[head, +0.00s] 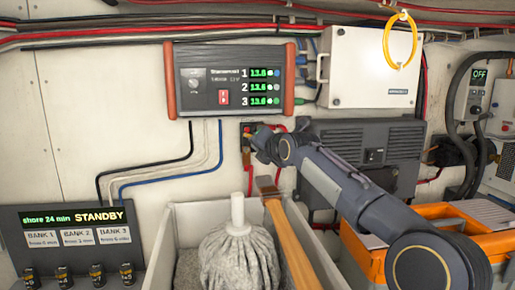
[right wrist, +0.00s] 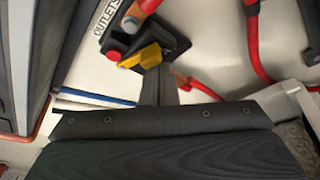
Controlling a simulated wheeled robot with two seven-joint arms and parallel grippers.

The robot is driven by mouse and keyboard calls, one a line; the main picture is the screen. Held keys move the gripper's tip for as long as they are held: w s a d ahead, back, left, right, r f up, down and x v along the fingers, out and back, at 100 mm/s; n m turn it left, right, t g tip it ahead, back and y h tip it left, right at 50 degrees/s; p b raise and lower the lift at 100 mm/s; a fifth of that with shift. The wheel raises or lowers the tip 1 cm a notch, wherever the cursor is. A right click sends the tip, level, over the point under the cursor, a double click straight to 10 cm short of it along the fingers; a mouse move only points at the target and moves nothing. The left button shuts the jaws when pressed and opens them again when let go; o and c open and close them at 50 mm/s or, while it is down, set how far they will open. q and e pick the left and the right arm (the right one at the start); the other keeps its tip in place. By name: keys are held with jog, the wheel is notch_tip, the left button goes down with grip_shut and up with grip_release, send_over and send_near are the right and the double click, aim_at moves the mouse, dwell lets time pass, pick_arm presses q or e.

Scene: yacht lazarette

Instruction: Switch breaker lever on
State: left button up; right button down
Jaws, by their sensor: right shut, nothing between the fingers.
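The breaker is a small black block (head: 250,128) with red cables, on the white wall below the display unit. In the right wrist view it shows a yellow lever (right wrist: 140,57), a red button (right wrist: 114,55) and a partly cut-off label. My right gripper (head: 254,142) reaches it from the right and hides part of it. In the right wrist view the right gripper's narrow fingers (right wrist: 158,84) are shut and empty, with their tips close to the yellow lever. I cannot tell whether they touch it. My left gripper is out of view.
A display unit (head: 229,79) with red sides hangs above the breaker. A grey ribbed box (head: 375,140) sits to its right. Below are a pale bin (head: 160,245) with a mop (head: 238,255), a wooden handle, and an orange case (head: 440,212). A STANDBY panel (head: 75,222) stands lower left.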

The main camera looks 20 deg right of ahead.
jog(key=shift+d+r, duration=0.15)
jog(key=shift+r, duration=0.1)
jog(key=shift+f, duration=0.1)
jog(key=s+b, duration=0.2)
jog(key=s+a+b, duration=0.1)
jog(key=s+b, duration=0.1)
jog(key=s, duration=0.1)
jog(key=s+a+f+b, duration=0.1)
jog(key=s, duration=0.1)
jog(key=shift+s+a+f+b, duration=0.1)
jog(key=shift+s+a+b, duration=0.05)
jog(key=shift+s+b, duration=0.25)
jog(key=shift+s+r, duration=0.25)
jog(key=shift+s, duration=0.3)
jog(key=shift+s+a+r, duration=0.1)
jog(key=shift+s, duration=0.05)
